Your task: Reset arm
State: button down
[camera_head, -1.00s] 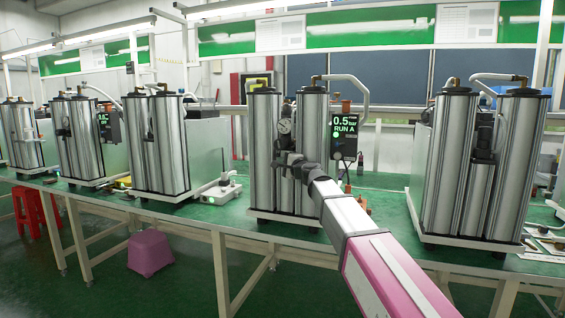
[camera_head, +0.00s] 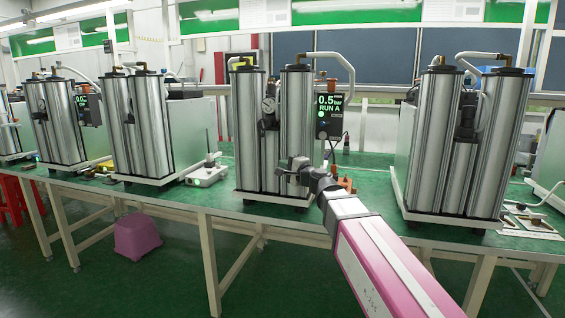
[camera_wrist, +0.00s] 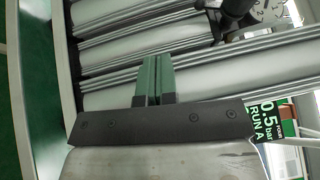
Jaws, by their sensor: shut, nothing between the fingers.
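My gripper (camera_head: 284,167) is in front of the middle sieve column unit (camera_head: 249,135), at the lower half of its silver cylinders. In the wrist view my gripper (camera_wrist: 157,62) shows two green-grey fingers close together with nothing between them. The ribbed cylinders (camera_wrist: 180,85) fill the view just beyond the fingertips. I cannot tell whether the fingers touch them. A round gauge (camera_head: 268,105) sits between the cylinders, and the controller display (camera_head: 328,110) at the right reads 0.5 bar and RUN A with a green light.
Another column unit (camera_head: 450,140) stands to the right and more stand to the left (camera_head: 138,125). A small white device (camera_head: 207,172) and an orange-brown fitting (camera_head: 345,184) are on the green bench (camera_head: 365,212). A purple stool (camera_head: 137,235) is on the floor.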

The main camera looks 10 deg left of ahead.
jog(key=s+d+f+n+g+h, duration=0.1)
jog(key=d+f+n+g+h, duration=0.1)
jog(key=d+f, duration=0.55)
jog(key=s+d+f+n+g+h, duration=0.1)
jog(key=d+f+n+g+h, duration=0.2)
jog(key=f, duration=0.7)
jog(key=s+d+f+n+g+h, duration=0.1)
jog(key=d+f+h, duration=0.1)
jog(key=d+f, duration=0.55)
jog(key=s+d+f+n+g+h, duration=0.1)
jog(key=s+d+f+h, duration=0.3)
jog(key=d+f, duration=0.5)
jog(key=s+d+f+n+g+h, duration=0.1)
jog(key=s+d+f+g+h, duration=0.3)
jog(key=s+d+f, duration=0.4)
jog(key=d+f, duration=0.2)
jog(key=d, duration=0.2)
jog(key=shift+s+g, duration=0.3)
jog(key=shift+s, duration=0.05)
